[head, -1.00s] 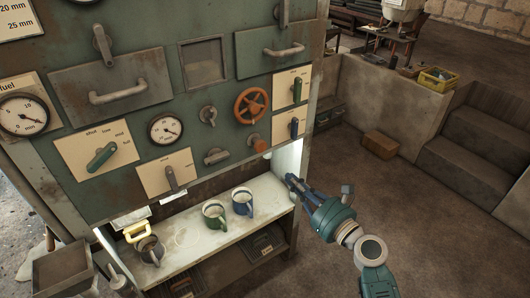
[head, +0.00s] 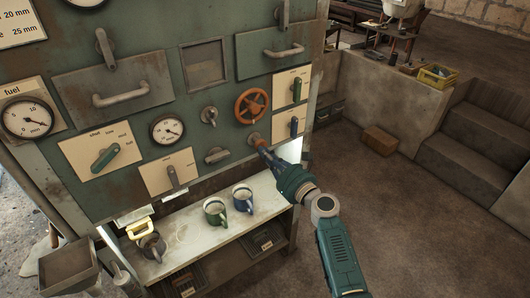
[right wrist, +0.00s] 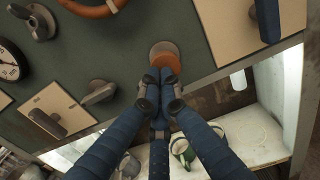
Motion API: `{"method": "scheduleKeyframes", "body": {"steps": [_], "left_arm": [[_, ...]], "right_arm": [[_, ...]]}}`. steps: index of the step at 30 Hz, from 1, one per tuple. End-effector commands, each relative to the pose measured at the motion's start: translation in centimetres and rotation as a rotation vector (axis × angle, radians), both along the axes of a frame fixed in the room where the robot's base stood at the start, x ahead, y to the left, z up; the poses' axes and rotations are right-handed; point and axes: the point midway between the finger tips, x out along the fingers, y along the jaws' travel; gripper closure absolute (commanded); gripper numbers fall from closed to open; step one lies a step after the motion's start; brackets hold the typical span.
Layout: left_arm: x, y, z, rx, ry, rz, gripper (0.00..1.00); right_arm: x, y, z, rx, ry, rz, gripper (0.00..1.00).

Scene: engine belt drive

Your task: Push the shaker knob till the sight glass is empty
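My right gripper (head: 260,146) is right at the knob. In the right wrist view its blue fingers (right wrist: 160,84) are closed together, with their tips in front of the knob's lower part. I cannot tell whether they touch it. A dark framed window (head: 206,67) between the two drawers may be the sight glass; no contents can be made out in it. My left gripper is not in view.
The orange handwheel (head: 252,105) is just above my gripper. Small levers on plates (head: 291,123) are to the right. Open floor lies to the right.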

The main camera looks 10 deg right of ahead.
Motion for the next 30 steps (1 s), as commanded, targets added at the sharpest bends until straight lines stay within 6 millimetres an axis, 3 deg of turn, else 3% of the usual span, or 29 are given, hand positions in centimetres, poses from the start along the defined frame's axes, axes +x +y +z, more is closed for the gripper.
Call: {"method": "scheduleKeyframes", "body": {"steps": [12, 20, 30], "left_arm": [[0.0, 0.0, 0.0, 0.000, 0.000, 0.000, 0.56], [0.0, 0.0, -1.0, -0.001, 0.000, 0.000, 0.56], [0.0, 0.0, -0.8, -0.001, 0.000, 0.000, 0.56]], "right_arm": [[0.4, 0.2, 0.0, -0.001, 0.000, 0.000, 1.00], [3.0, 1.1, -0.1, 0.000, -0.001, 0.000, 1.00], [2.9, 1.1, 0.1, -0.001, -0.001, 0.000, 1.00]]}}
